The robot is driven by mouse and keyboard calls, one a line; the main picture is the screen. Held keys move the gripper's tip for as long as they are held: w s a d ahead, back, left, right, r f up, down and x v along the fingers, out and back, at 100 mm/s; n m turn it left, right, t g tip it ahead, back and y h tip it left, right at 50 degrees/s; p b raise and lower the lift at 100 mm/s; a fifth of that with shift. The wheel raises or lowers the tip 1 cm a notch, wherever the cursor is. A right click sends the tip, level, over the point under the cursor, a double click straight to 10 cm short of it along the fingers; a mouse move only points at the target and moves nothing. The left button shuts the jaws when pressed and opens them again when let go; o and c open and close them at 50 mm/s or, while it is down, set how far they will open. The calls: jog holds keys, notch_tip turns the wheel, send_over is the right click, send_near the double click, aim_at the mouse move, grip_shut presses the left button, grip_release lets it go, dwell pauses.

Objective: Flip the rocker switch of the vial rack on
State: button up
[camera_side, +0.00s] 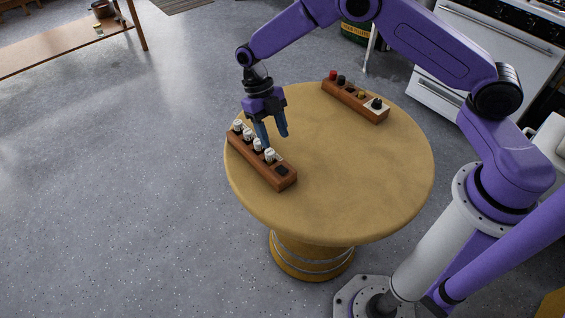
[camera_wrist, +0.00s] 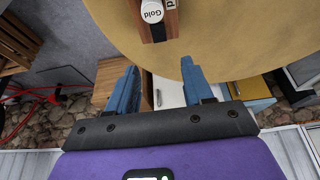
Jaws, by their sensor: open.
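The vial rack (camera_side: 262,165) is a long brown wooden block on the left side of the round table. Several white-capped vials stand in a row along it. A dark square rocker switch (camera_side: 282,170) sits on its near end; its position is too small to tell. My gripper (camera_side: 275,139) points down with blue fingers spread and empty, above the table beside the rack's vials and apart from the switch.
The round tan table (camera_side: 340,190) has clear room in its middle and front. A second wooden block (camera_side: 350,97) with coloured caps and a black knob on a white plate stands at the back right. A white stove (camera_side: 500,50) is behind.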

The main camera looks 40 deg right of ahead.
aim_at(285, 171)
jog(key=x, duration=0.9)
jog(key=shift+s+f, duration=0.2)
jog(key=shift+f, duration=0.15)
